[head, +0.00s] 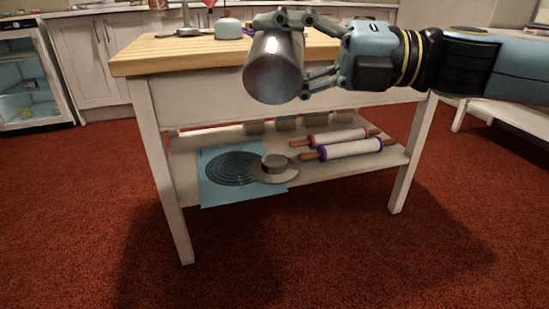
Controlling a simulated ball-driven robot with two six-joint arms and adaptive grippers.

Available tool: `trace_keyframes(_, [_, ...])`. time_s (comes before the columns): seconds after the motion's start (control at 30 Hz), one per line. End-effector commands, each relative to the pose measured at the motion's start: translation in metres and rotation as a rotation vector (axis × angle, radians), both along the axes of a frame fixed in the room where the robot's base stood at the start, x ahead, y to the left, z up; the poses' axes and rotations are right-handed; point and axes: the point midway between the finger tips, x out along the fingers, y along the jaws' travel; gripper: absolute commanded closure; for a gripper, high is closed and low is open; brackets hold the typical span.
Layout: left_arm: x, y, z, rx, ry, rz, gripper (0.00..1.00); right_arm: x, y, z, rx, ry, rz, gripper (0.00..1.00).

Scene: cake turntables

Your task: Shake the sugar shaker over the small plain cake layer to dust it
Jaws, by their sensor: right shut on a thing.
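A shiny metal cylinder, which looks like the sugar shaker (268,72), is held in the air in the upper middle of the head view. It appears slightly tilted, and its holes cannot be made out. My right gripper (286,58) comes in from the right and is shut on the shaker, one finger above and one below. The shaker and gripper hide part of the wooden table top (170,58) behind them. I cannot pick out the small plain cake layer. My left gripper is not in view.
A light blue rounded object (228,30) and other small items stand at the table's back. The lower shelf (185,160) holds rolling pins (350,149), a blue mat (215,192) and a grey round stand (277,170). Red carpet (300,260) in front is clear.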

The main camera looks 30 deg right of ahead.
Motion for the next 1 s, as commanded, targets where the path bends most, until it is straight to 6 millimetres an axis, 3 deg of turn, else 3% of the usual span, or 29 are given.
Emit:
trace_keyframes(0.57, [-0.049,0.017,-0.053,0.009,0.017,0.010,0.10,0.000,0.000,0.017,-0.319,-0.453,-0.002,0.86])
trace_keyframes(1.0, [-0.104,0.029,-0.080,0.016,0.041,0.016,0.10,0.000,0.000,0.025,-0.529,-0.747,-0.003,0.86])
